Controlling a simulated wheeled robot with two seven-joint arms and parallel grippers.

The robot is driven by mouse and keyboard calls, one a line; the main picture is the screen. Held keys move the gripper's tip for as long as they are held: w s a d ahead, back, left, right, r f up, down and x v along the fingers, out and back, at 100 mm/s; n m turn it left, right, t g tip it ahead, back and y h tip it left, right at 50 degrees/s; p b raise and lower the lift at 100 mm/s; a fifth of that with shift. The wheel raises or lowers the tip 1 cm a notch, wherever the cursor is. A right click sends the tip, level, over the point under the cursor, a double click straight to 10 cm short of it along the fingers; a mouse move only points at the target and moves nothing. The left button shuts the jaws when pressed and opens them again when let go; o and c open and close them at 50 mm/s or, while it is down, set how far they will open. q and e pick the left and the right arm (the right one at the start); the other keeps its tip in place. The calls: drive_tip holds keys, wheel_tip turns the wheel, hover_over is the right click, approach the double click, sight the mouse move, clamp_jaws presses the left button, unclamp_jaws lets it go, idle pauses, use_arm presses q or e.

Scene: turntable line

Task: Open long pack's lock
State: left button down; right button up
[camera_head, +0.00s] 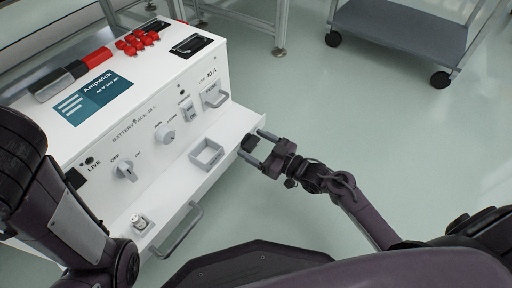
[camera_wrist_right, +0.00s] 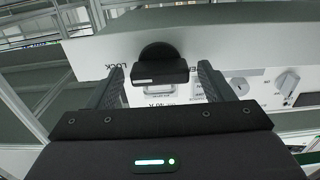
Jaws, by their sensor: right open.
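The long pack is a white box labelled Battery Pack (camera_head: 150,110) at the left of the head view. My right gripper (camera_head: 253,145) is open at the pack's right end, fingers pointing at the lock. In the wrist view its fingertips (camera_wrist_right: 160,78) lie on either side of the bar, with visible gaps. I cannot tell how deep the bar is between them. My left gripper is out of view; only my left arm shows.
The pack's front carries an OFF dial (camera_head: 126,171), a second dial (camera_head: 165,133), a small open tray (camera_head: 207,153) and a drawer handle (camera_head: 178,230). Red connectors (camera_head: 136,42) sit on top. A grey cart (camera_head: 405,35) stands at the back right. The floor to the right is clear.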

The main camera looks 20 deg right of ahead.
drive_tip(key=c, duration=1)
